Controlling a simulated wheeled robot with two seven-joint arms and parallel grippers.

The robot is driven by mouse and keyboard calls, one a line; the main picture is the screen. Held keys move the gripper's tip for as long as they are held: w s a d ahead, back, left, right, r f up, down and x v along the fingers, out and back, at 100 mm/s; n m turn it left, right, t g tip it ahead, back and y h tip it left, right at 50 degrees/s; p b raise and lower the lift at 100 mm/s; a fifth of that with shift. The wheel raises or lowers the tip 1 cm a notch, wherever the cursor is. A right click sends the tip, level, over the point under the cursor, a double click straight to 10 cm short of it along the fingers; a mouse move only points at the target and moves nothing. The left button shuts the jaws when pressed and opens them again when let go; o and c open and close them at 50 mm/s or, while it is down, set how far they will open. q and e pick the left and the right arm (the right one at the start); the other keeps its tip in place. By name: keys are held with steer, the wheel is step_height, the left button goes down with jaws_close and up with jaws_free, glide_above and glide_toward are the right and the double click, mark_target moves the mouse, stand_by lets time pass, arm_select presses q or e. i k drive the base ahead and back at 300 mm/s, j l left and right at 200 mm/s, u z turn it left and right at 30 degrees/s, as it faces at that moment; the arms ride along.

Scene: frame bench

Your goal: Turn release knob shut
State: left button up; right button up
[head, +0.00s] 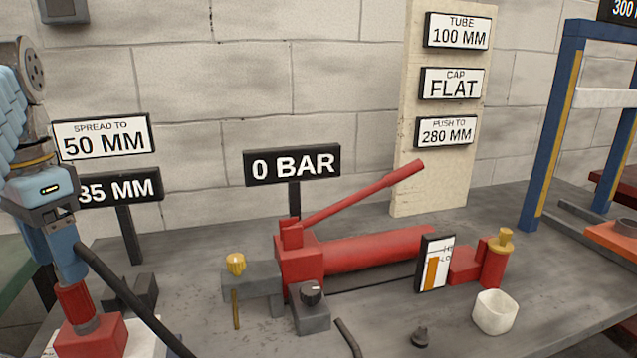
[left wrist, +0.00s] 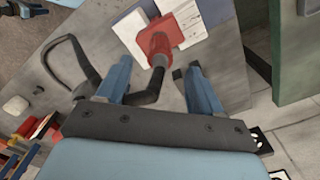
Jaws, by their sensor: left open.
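The red hand pump (head: 375,250) lies on the bench with its red lever slanting up to the right. A black round knob (head: 311,291) with a pale mark sits on the grey block at its front; a yellow knob (head: 236,264) stands on the grey part left of it. I cannot tell for sure which is the release knob. My left gripper (head: 66,272) is open at the far left, above the red cylinder (head: 85,318) and well away from both knobs. In the left wrist view its blue fingers (left wrist: 150,72) are apart, with the black hose showing between them. My right gripper is not in view.
A 0 BAR sign (head: 293,165) stands behind the pump. The black hose (head: 125,290) crosses the bench between my left gripper and the pump. A white cup (head: 495,312) and a small dark part (head: 420,337) stand at the front right. A blue frame (head: 556,125) stands right.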

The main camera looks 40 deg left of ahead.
mark_target(309, 293)
steer(key=k+l, duration=0.15)
steer(key=k, duration=0.5)
steer(key=k+l, duration=0.15)
steer(key=k, duration=0.5)
steer(key=k+l, duration=0.1)
steer(key=k, duration=0.6)
